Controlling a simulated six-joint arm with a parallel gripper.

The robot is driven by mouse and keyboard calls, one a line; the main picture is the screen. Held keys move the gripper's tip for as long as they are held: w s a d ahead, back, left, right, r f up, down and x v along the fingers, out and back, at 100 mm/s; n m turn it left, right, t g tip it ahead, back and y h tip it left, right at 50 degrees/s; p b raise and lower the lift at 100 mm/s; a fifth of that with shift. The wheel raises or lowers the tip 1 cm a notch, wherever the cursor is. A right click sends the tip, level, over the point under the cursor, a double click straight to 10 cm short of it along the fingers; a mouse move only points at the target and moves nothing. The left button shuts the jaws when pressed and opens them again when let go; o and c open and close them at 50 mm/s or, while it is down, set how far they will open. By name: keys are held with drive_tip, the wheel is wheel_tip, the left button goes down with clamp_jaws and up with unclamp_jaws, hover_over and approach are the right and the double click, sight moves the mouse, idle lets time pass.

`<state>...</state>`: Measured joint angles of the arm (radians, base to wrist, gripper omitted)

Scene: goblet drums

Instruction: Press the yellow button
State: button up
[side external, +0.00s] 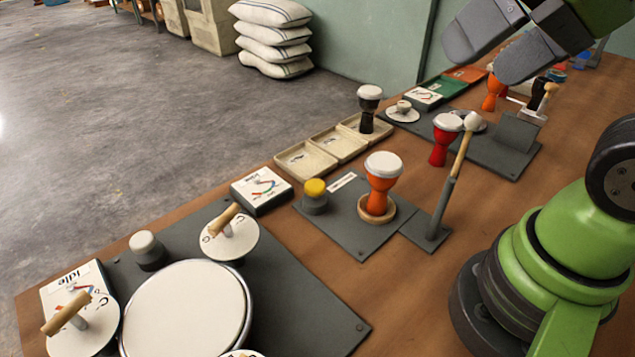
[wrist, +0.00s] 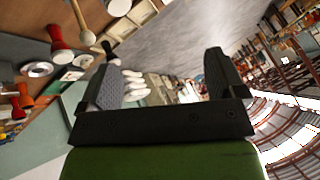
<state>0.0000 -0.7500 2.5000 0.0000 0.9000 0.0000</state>
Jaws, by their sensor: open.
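The yellow button (side external: 315,187) is a yellow cap on a short grey round base. In the side external view it stands on a dark grey plate (side external: 350,235), left of an orange goblet drum (side external: 382,180). My gripper (side external: 500,45) is high at the upper right of that view, well away from the button. In the wrist view its two dark fingers (wrist: 160,85) are spread apart with nothing between them. I cannot make out the yellow button in the wrist view.
A mallet (side external: 458,160) stands upright right of the orange drum. Stone-coloured trays (side external: 305,161) lie behind the button, and a white-topped box (side external: 261,190) is left of it. A large round white disc (side external: 187,310) is at the front left. A red drum (side external: 445,140) stands farther back.

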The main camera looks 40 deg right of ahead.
idle(0.3)
clamp_jaws()
idle(1.6)
